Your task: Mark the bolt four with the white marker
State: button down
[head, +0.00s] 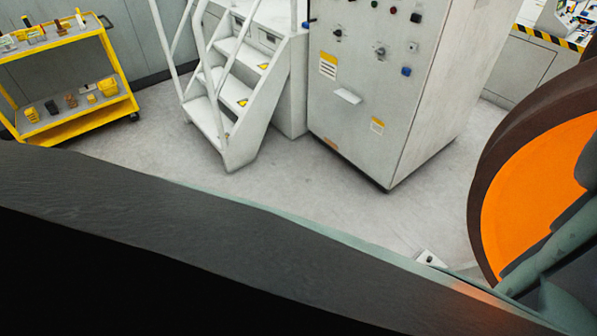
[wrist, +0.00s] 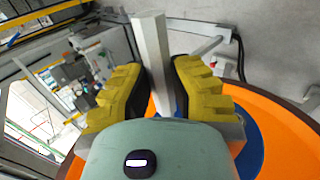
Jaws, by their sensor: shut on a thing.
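My gripper (wrist: 160,80) shows in the wrist view with its yellow-padded fingers shut on a pale grey-white, faceted marker (wrist: 152,50). The marker stands up between the pads and points toward the top of the picture. Behind and below the gripper is an orange wheel face (wrist: 285,140) with a blue part (wrist: 250,150) near its middle. In the head view the orange wheel (head: 530,190) with its dark rim is at the right edge. I cannot make out bolt four in either view. My gripper is out of the head view.
A white control cabinet (head: 375,95) and white steps (head: 228,95) stand on the grey floor. A yellow cart (head: 85,127) with small items is at the upper left. A large dark shape (head: 150,240) hides the lower left of the head view.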

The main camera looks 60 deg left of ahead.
jog(key=shift+d, duration=0.25)
jog(key=shift+a, duration=0.15)
jog(key=shift+a, duration=0.3)
dwell(0.5)
jog(key=shift+a+r, duration=0.15)
jog(key=shift+a, duration=0.25)
